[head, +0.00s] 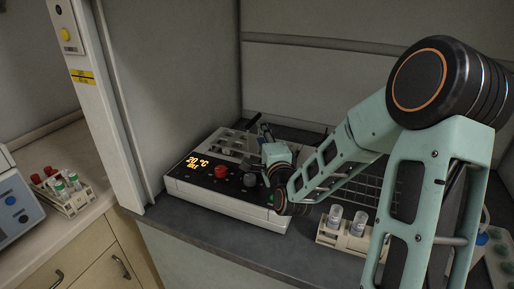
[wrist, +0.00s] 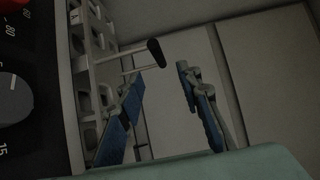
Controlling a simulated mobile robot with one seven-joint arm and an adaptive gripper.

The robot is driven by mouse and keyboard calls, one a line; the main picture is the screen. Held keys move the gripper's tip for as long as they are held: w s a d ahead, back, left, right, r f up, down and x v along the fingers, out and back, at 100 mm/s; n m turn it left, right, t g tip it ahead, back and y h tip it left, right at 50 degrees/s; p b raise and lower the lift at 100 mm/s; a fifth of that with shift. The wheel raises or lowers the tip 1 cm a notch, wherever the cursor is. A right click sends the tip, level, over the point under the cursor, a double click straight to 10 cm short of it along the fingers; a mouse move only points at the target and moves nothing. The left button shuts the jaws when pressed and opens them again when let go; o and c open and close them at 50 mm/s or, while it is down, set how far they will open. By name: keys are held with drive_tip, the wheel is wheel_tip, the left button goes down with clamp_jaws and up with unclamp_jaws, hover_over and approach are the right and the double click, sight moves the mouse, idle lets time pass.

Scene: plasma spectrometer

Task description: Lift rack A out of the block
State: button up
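The heating block (head: 214,196) stands on the bench, with a lit display reading 20 °C and a red knob on its front panel. Rack A (head: 232,140), a pale rack, sits in its top; in the wrist view rack A (wrist: 94,62) has a letter A plate, round holes and a rod handle (wrist: 155,53) with a black grip. My gripper (wrist: 160,88) is open, with blue-padded fingers apart. The black grip shows between and beyond the fingertips; I cannot tell if either finger touches it. In the head view my gripper (head: 266,132) is at the block's right rear, partly hidden by my wrist.
A small rack with two vials (head: 344,236) stands right of the block, near my arm. A wire rack (head: 345,190) is behind it. A tube rack with red and green caps (head: 64,195) stands on the left counter. Hood walls close off the back and left.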

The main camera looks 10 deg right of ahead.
sight(254, 123)
drive_tip(key=w, duration=0.6)
drive_tip(key=w+a+p, duration=0.1)
drive_tip(key=w, duration=0.3)
drive_tip(key=shift+w, duration=0.1)
clamp_jaws()
idle(0.4)
